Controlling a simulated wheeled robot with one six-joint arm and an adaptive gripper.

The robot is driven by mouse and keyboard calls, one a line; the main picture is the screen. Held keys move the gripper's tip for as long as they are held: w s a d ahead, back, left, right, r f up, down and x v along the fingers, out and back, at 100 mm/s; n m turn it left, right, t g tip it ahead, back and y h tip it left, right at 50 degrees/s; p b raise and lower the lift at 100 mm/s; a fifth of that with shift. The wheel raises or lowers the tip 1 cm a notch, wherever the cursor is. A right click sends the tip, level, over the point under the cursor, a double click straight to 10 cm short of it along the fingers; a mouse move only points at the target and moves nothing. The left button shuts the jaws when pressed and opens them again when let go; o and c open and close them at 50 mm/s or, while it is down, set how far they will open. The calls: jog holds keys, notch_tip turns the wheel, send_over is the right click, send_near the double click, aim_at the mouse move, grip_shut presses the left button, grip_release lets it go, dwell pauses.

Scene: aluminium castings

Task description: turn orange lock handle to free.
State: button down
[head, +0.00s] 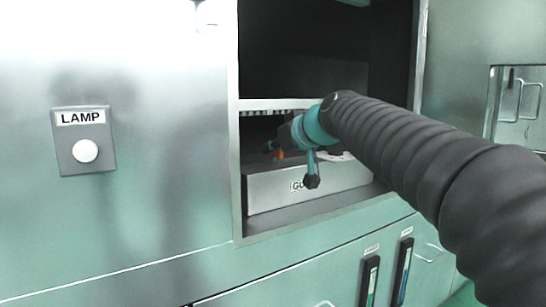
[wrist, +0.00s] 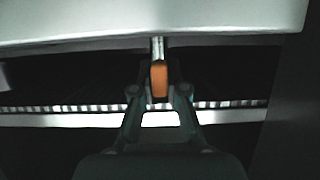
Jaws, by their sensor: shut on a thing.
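The orange lock handle (wrist: 159,78) shows in the middle of the wrist view, on a short metal stem below a pale panel edge. My gripper (wrist: 159,92) is shut on it, with one finger on each side. In the head view a small piece of the orange handle (head: 280,154) shows beside my gripper (head: 272,150), inside the open recess. My arm and wrist hide much of the area behind them. The exact angle of the handle is hard to tell in the dim light.
A pale drawer-like box (head: 270,190) with a partly hidden label sits low in the recess. The recess frame (head: 236,130) is close to my arm's left. A LAMP button box (head: 84,140) is on the left wall. Cabinet doors with dark handles (head: 402,272) are below.

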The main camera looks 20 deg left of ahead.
jog(key=shift+f, duration=0.15)
jog(key=c, duration=1.2)
grip_release()
jog(key=shift+d, duration=0.1)
jog(key=v, duration=1.2)
